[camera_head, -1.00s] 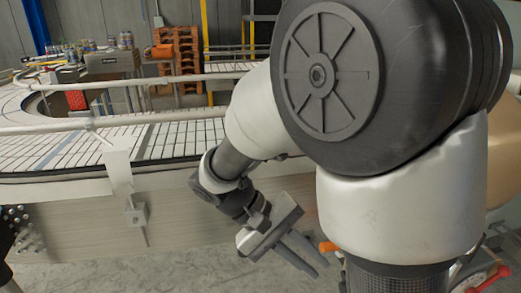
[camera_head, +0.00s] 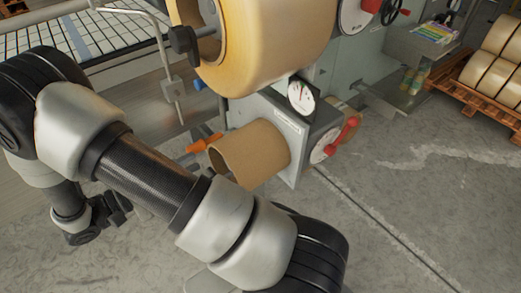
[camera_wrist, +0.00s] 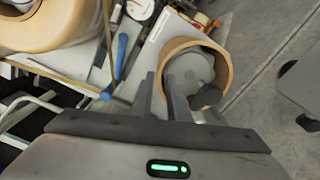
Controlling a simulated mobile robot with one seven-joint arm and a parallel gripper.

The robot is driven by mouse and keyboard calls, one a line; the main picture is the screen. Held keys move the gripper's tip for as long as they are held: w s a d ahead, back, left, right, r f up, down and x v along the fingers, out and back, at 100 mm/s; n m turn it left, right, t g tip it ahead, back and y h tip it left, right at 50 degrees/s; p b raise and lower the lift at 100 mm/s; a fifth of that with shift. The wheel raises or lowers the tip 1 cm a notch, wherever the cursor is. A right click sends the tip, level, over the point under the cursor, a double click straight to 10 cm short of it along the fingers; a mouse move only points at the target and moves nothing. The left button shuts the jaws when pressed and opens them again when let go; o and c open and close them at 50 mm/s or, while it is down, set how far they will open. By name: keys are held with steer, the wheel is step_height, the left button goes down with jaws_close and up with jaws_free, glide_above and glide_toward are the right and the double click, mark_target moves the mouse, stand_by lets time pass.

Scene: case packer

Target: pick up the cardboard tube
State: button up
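The cardboard tube (camera_head: 258,153) is a plain brown hollow cylinder on the side of a grey machine housing, below a large tan roll. Its open end faces left in the head view. In the wrist view, its round rim (camera_wrist: 227,72) is right of centre, with a grey disc visible inside. My gripper (camera_head: 118,207) is left of the tube in the head view, small and partly dark. In the wrist view, my gripper (camera_wrist: 160,84) shows two grey fingers apart with nothing between them. The right finger overlaps the tube's left edge in the picture; I cannot tell the distance.
The large tan roll (camera_head: 262,45) overhangs the tube. An orange handle (camera_head: 203,143) is beside the tube's open end. A red lever (camera_head: 343,136) and gauge (camera_head: 301,96) are on the machine. A pallet of rolls (camera_head: 496,65) stands right. Floor in front is open.

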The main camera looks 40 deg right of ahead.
mark_target(244, 133)
steer(key=d, duration=1.7)
steer(key=shift+w+d+f, duration=0.1)
steer(key=shift+w+d, duration=0.2)
steer(key=shift+d, duration=0.1)
steer(key=shift+c, duration=0.4)
jaws_close()
stand_by(0.4)
